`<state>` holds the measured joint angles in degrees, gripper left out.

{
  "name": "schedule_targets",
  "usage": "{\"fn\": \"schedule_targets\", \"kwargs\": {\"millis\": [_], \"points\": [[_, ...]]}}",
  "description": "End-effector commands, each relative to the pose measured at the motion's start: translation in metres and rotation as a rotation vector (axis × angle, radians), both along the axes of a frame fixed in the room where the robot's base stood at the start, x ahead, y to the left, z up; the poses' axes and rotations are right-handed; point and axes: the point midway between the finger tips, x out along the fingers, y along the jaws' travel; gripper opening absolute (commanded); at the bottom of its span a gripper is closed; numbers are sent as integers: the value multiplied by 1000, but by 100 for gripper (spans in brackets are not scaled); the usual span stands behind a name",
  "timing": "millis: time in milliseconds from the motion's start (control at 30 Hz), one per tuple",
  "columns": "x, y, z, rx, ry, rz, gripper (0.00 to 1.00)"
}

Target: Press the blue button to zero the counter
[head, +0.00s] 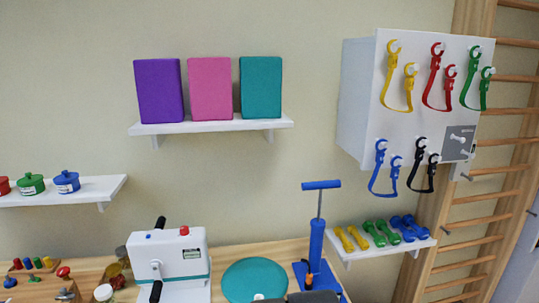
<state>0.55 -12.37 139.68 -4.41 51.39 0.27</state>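A white hand-crank machine (170,262) stands on the wooden table at the lower left, with black handles and a teal band near its base. A small blue spot that looks like the blue button (148,236) is on its upper left. A red knob (184,230) sits on its top right. A small display (191,254) is on its front; its digits are too small to read. My gripper's fingers do not show. A dark shape at the bottom edge, right of the machine, may be part of my arm.
A teal disc (254,277) lies right of the machine, and a blue pump (317,240) stands beyond it. Shelves with blocks (210,126) and dumbbells (380,248) hang on the wall.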

Motion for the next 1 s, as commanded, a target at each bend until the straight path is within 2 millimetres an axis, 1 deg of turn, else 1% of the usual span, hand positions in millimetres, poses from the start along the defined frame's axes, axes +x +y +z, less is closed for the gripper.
{"fn": "schedule_targets", "kwargs": {"millis": [33,133,167,200,1000], "points": [[0,0,0,0,0,0,29],[0,0,0,0,0,0,10],[0,0,0,0,0,0,4],[0,0,0,0,0,0,0],[0,0,0,0,0,0,0]]}}
